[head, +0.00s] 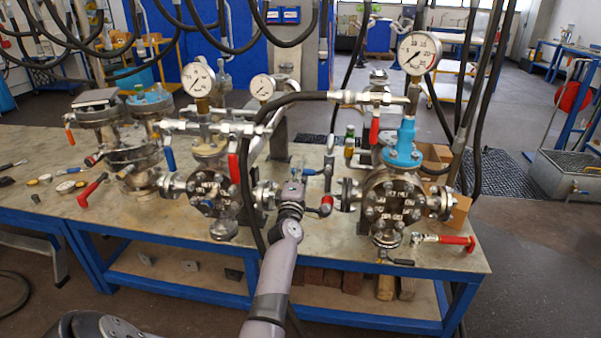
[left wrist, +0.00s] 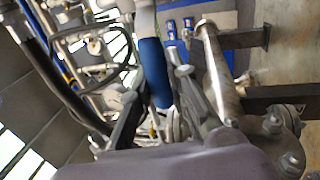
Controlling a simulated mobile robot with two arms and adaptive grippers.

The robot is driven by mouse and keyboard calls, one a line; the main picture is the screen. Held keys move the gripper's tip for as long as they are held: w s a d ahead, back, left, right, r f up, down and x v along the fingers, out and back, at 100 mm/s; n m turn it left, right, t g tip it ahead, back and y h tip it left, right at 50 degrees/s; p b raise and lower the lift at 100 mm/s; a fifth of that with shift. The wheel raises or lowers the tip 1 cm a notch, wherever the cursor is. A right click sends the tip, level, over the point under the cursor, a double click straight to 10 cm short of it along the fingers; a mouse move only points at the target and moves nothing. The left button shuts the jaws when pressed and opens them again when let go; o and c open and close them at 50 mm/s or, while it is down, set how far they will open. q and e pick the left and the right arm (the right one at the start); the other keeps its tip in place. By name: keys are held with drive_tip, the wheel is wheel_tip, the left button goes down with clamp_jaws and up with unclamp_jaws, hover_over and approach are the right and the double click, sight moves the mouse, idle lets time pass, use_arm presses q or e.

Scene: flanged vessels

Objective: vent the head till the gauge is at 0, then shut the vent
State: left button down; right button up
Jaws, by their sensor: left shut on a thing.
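My left gripper (head: 293,186) is over the bench between the middle vessel (head: 208,190) and the right vessel (head: 393,200). In the left wrist view, its two fingers (left wrist: 158,98) are on either side of a blue lever handle (left wrist: 152,68) and shut on it. In the head view a small blue piece (head: 309,172) shows beside the fingertips; the rest is hidden. Gauges stand over the vessels: left gauge (head: 198,79), middle gauge (head: 262,87) and right gauge (head: 419,53). Their needles are too small to read surely. My right gripper is not in view.
Black hoses (head: 246,170) hang close to my left arm. Red levers (head: 233,167) and a blue lever (head: 168,154) stick out nearby. Loose parts (head: 66,187) and a red-handled valve (head: 443,240) lie on the bench (head: 330,248). The bench's front strip is mostly clear.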

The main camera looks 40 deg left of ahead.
use_arm(q)
drive_tip(key=shift+f, duration=0.1)
drive_tip(key=c, duration=1.5)
unclamp_jaws()
drive_tip(key=v, duration=1.2)
